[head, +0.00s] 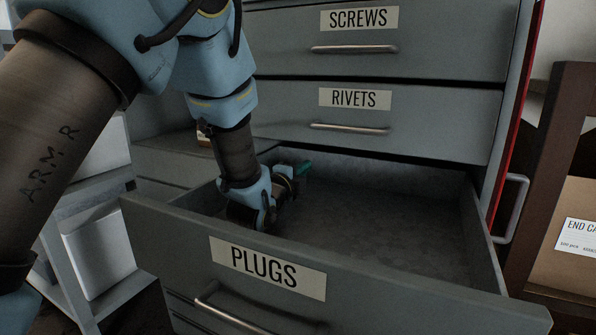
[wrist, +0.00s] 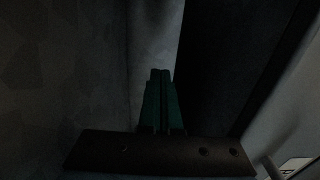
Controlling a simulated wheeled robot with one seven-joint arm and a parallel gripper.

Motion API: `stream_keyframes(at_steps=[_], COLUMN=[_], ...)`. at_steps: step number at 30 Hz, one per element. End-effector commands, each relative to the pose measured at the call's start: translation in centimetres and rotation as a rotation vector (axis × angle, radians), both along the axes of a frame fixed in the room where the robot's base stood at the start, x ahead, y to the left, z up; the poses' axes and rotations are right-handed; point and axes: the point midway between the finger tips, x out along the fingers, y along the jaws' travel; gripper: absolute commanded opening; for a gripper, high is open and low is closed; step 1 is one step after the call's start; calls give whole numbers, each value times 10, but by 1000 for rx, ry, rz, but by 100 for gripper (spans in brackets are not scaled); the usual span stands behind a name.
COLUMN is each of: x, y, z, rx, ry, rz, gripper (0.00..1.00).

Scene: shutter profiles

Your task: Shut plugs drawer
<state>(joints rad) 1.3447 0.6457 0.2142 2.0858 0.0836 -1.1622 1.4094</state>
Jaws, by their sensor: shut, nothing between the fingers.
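The plugs drawer (head: 375,285) is pulled well out of the grey cabinet, its front labelled PLUGS and fitted with a bar handle (head: 240,318). The part of its inside that I can see looks empty; my arm hides the left part. My gripper (head: 304,169) is over the open drawer, behind its front panel and toward the back left. Its green fingers are shut and empty in the wrist view (wrist: 160,80). The wrist view is dark, and I cannot tell whether the fingertips touch a surface.
The screws drawer (head: 440,38) and rivets drawer (head: 445,120) above are shut. A grey rack (head: 75,250) with pale bins stands at left.

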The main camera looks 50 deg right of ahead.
Motion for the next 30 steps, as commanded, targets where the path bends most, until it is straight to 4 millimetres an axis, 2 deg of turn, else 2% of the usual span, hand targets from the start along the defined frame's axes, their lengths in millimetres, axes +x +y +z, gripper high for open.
stream_keyframes(at_steps=[3,8,23,26,30], x=[6,11,14,18,29], y=[-18,-32,-41,-55,-86], z=[1,1,-2,-4,-4], rx=[0,0,1,-1,-3], ry=[0,1,0,0,-2], rz=[0,0,0,0,-1], gripper=[0,0,0,0,0])
